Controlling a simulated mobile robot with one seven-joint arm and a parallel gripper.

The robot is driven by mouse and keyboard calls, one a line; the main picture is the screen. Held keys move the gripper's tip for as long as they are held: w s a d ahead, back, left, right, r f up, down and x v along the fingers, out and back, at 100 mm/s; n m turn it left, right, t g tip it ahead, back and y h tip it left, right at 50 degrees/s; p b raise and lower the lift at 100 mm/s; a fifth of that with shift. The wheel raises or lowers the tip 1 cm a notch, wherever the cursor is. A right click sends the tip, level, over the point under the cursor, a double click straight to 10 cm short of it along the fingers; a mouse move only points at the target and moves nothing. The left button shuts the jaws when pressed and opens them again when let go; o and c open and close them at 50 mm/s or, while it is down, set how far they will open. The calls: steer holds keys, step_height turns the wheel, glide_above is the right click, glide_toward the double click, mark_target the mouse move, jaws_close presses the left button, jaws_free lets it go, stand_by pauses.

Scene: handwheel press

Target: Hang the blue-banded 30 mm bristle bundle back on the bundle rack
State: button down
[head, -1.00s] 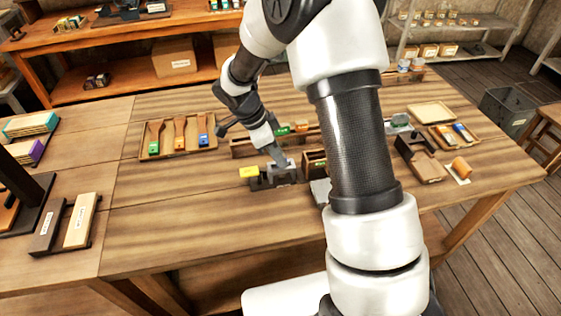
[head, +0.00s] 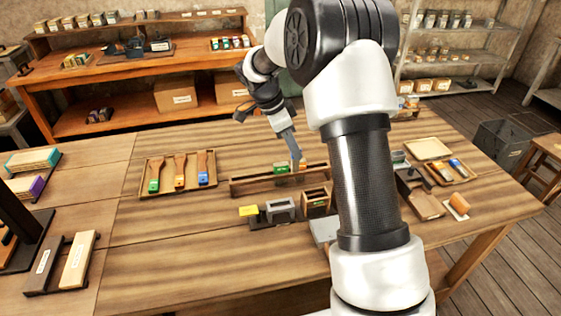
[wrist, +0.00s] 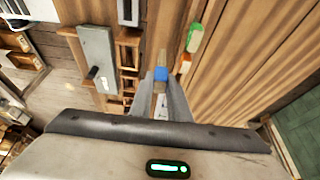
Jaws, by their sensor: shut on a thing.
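My gripper (head: 298,160) is at the bundle rack (head: 255,185), a long low wooden rack in the middle of the table. In the wrist view my gripper (wrist: 161,92) is shut on a bristle bundle with a blue band (wrist: 161,74), which sticks out past the fingertips. In the head view I cannot make out the held bundle clearly. A green-banded bundle (head: 281,167) sits on the rack, left of my fingertips; it also shows in the wrist view (wrist: 194,38). An orange-banded bundle (wrist: 185,63) is close beside the held one.
In front of the rack stand a grey block fixture (head: 281,208) with a yellow piece (head: 249,210) and a small wooden box (head: 317,201). A tray of brushes (head: 148,190) lies to the left. A tray with brushes (head: 472,178) is at the right.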

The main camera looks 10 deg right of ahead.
steer(key=w+d+f, duration=0.5)
steer(key=d, duration=0.5)
steer(key=shift+w+f, duration=0.2)
steer(key=shift+w, duration=0.2)
steer(key=shift+b, duration=0.7)
steer(key=shift+f, duration=0.1)
stand_by(0.5)
steer(key=shift+f+b, duration=1.95)
steer(key=shift+f, duration=0.25)
steer(key=c, duration=1.6)
jaws_free()
